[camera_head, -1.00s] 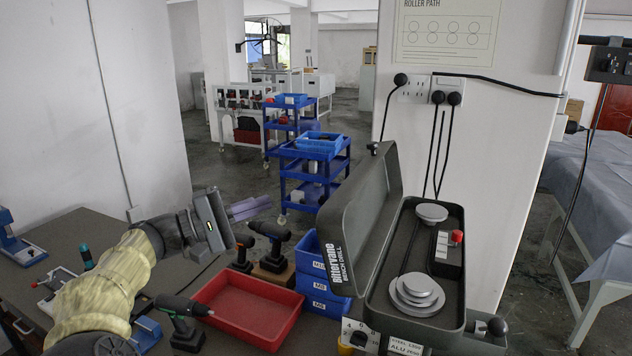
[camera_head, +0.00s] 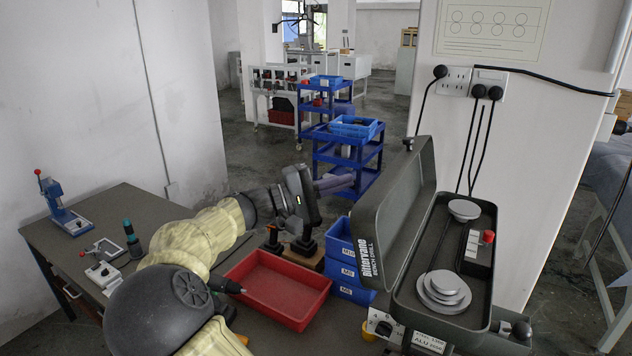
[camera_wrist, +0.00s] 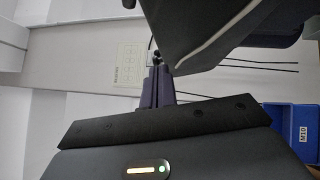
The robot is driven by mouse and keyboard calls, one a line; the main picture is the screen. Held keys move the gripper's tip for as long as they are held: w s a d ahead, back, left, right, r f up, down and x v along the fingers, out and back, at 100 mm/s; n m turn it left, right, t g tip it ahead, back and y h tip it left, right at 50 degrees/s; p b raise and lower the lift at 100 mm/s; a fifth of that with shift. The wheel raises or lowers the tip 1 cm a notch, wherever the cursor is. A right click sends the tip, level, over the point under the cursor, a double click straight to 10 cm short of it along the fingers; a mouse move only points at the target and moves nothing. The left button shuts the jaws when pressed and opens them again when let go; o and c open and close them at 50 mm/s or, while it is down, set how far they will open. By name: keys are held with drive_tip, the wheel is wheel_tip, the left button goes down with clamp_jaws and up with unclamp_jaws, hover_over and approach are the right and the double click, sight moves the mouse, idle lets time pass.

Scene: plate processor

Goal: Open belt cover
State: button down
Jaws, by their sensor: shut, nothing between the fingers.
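The belt cover (camera_head: 400,215) is the long grey-green lid of the bench drill housing, lettered "Bittervane bench drill". It stands raised on its left side, and the housing (camera_head: 397,296) is open. A small pulley (camera_head: 464,210) and a stepped pulley stack (camera_head: 443,291) show inside. My gripper (camera_head: 338,183) is shut and empty, left of the raised cover, its fingers pointing toward it. In the wrist view my fingers (camera_wrist: 157,87) point up at a dark panel (camera_wrist: 215,30), likely the cover's outer side. Contact between them cannot be told.
A red tray (camera_head: 278,290) and blue bins (camera_head: 347,270) stand left of the drill, with cordless drills behind the tray. A wall pillar (camera_head: 515,130) with sockets and hanging cables stands behind the housing. A blue trolley (camera_head: 350,150) is farther back.

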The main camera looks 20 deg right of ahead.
sight(379, 176)
drive_tip(key=s+d, duration=0.1)
drive_tip(key=s+d+r+p, duration=0.1)
drive_tip(key=d, duration=0.1)
drive_tip(key=shift+s+p, duration=0.3)
drive_tip(key=shift+s, duration=0.05)
